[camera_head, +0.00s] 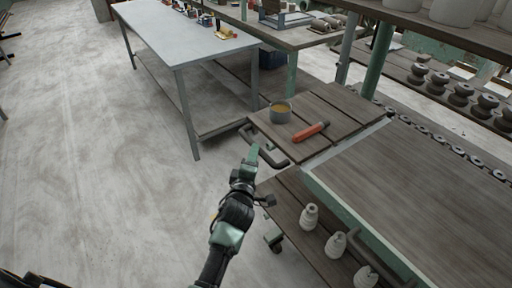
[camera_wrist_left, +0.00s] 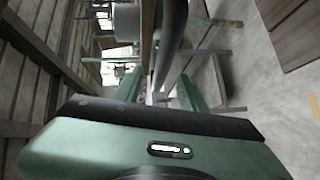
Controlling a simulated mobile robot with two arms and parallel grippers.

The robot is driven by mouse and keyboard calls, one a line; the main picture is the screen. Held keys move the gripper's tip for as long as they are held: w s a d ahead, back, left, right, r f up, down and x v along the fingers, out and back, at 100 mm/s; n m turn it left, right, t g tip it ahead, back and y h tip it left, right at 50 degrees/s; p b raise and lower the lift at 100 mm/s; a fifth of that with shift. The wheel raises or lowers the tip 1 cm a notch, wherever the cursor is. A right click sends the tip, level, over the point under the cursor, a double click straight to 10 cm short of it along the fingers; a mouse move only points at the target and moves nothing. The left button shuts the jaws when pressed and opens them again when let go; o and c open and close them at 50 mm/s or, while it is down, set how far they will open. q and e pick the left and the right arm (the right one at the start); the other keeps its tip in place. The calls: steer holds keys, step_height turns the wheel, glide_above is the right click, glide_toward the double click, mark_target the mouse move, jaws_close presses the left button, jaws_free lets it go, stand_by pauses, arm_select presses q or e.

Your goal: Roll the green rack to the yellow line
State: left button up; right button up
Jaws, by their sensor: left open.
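The green rack (camera_head: 328,200) stands at the right in the head view, with wooden boards, a green edge and a caster showing low at its near side. A dark bar handle (camera_head: 278,162) sticks out at its near left end. My left gripper (camera_head: 252,154) is open beside this handle, its green fingers apparently pointing towards it. I cannot tell whether they touch it. In the left wrist view, a grey bar (camera_wrist_left: 170,45) runs down towards the fingers. A small yellow patch on the floor (camera_wrist_left: 316,116), possibly the yellow line, shows at the right edge there. My right gripper is out of view.
A tin (camera_head: 280,112) and an orange-handled tool (camera_head: 310,131) lie on the boards. Several pale cones (camera_head: 309,217) stand on the lower shelf. A grey table (camera_head: 180,35) stands behind. The concrete floor (camera_head: 80,150) at left is clear.

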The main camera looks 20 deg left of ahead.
arm_select(q)
steer(key=w, duration=0.3)
steer(key=w+a+f, duration=0.1)
steer(key=w, duration=0.1)
steer(key=shift+w, duration=0.35)
jaws_close()
steer(key=shift+f, duration=0.1)
stand_by(1.0)
